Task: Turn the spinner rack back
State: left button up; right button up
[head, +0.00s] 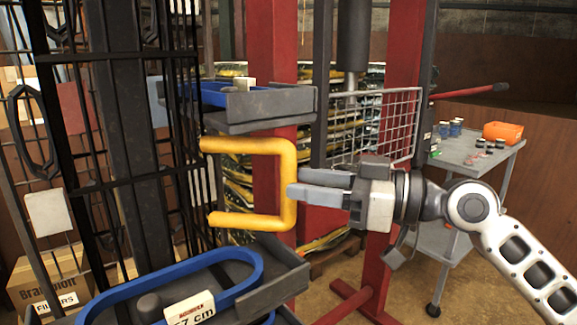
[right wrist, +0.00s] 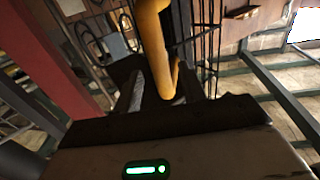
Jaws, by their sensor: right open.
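The spinner rack (head: 125,130) is a tall black wire frame at the left of the head view, with a dark centre column and shelves. A yellow U-shaped handle (head: 245,146) sticks out from its right side. My right gripper (head: 291,189) comes from the right, with its fingertips at the handle's upright bar. In the right wrist view the handle (right wrist: 155,45) runs down between the open fingers (right wrist: 160,95). I cannot tell whether they touch it. My left gripper is not in view.
A lower shelf holds a blue belt loop (head: 170,282) with a price card. Red posts (head: 400,80) and a wire mesh panel (head: 378,125) stand behind my right gripper. A grey cart (head: 475,158) with cans and an orange bin stands at right. Cardboard boxes (head: 45,285) sit lower left.

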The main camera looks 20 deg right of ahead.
aim_at(288, 212)
jog(key=shift+p+x, duration=0.4)
jog(key=shift+x, duration=1.45)
grip_shut()
